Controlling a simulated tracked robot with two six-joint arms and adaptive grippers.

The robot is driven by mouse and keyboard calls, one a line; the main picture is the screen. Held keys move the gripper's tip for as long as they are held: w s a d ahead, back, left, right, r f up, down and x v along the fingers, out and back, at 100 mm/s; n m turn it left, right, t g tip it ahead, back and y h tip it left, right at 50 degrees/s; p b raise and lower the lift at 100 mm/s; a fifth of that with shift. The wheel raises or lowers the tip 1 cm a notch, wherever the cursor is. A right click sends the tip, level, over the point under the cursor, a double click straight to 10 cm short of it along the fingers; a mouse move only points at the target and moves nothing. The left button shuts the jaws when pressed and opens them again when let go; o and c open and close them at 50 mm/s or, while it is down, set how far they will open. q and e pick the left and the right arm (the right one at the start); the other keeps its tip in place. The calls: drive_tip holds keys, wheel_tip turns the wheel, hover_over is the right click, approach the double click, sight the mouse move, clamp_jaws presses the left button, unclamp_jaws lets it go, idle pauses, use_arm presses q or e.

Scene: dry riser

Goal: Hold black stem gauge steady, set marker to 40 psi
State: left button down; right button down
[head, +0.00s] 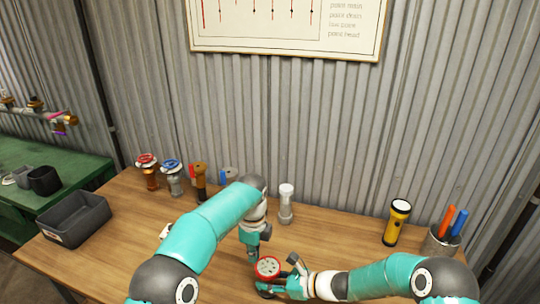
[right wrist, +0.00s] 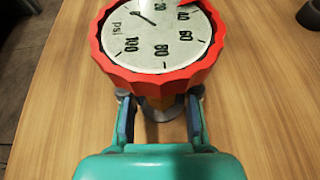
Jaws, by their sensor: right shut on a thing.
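The gauge (head: 268,267) has a red scalloped rim and a white dial, and is upright near the table's front edge. In the right wrist view the gauge (right wrist: 155,40) shows psi numbers, a thin black needle and part of a red marker at the top picture edge, near the 40. The stem is mostly hidden under the rim. My right gripper (right wrist: 158,112) is shut on the gauge below its rim; in the head view it (head: 285,281) comes from the right. My left gripper (head: 253,250) points down just behind and left of the rim; its finger opening is unclear.
On the wooden table (head: 335,240) several valves (head: 172,178) stand at back left, with a grey bin (head: 75,218) farther left. A flashlight (head: 396,222) and a pen cup (head: 441,243) stand right.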

use_arm(q)
drive_tip(key=shift+w+d, duration=0.1)
drive_tip(key=shift+d, duration=0.05)
use_arm(e)
drive_tip(key=shift+s, duration=0.1)
idle(0.4)
use_arm(q)
wheel_tip(320, 180, up, 6)
drive_tip(key=shift+w+a, duration=0.15)
drive_tip(key=shift+a, duration=0.2)
idle(0.4)
